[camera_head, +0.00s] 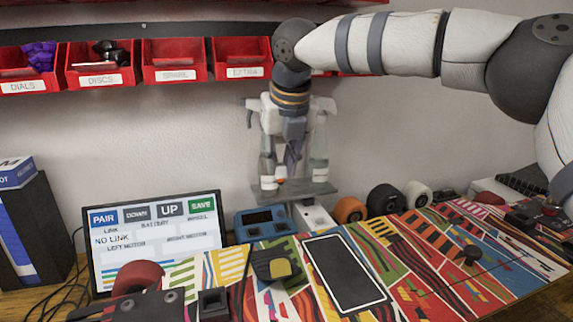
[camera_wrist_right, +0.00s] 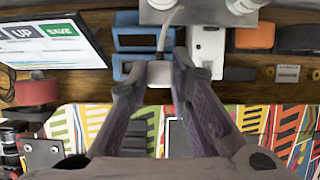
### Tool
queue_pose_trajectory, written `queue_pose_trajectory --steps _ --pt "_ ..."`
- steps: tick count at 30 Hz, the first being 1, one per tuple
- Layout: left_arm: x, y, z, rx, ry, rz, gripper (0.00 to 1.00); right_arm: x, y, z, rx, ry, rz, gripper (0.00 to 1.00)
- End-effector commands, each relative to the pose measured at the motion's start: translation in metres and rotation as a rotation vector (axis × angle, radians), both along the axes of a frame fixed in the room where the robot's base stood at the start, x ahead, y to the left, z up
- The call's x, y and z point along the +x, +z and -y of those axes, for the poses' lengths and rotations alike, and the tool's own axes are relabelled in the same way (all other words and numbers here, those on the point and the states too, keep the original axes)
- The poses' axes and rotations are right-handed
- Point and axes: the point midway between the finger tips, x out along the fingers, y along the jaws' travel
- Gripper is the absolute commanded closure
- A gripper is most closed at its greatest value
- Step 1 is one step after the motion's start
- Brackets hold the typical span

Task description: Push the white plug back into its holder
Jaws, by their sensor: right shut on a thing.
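My right gripper (camera_head: 292,160) hangs down in front of the back wall, above the far edge of the painted board. In the right wrist view its fingers (camera_wrist_right: 165,78) are shut on the small white plug (camera_wrist_right: 160,72). A grey cable runs up from the plug in that view. The white holder (camera_wrist_right: 207,45) lies just beyond and to the right of the plug. It also shows in the head view as a white block (camera_head: 316,218) beside the blue device. The plug cannot be made out clearly in the head view. My left gripper is not in view.
A blue device (camera_head: 265,223) stands left of the white holder, orange and black wheels (camera_head: 350,210) to its right. A grey stand (camera_head: 325,190) with white uprights is close to my gripper. A screen (camera_head: 150,235) reads "NO LINK". The painted board (camera_head: 425,270) fills the foreground.

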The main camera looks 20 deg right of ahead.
Motion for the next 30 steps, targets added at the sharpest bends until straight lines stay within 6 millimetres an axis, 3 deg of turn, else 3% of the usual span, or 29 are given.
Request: queue_pose_trajectory --steps 7,30 --pt "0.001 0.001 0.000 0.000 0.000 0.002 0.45 0.000 -0.003 0.000 -0.001 0.000 0.001 1.00" --pt "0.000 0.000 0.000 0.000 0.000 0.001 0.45 -0.001 -0.064 0.001 0.000 -0.001 0.000 1.00"
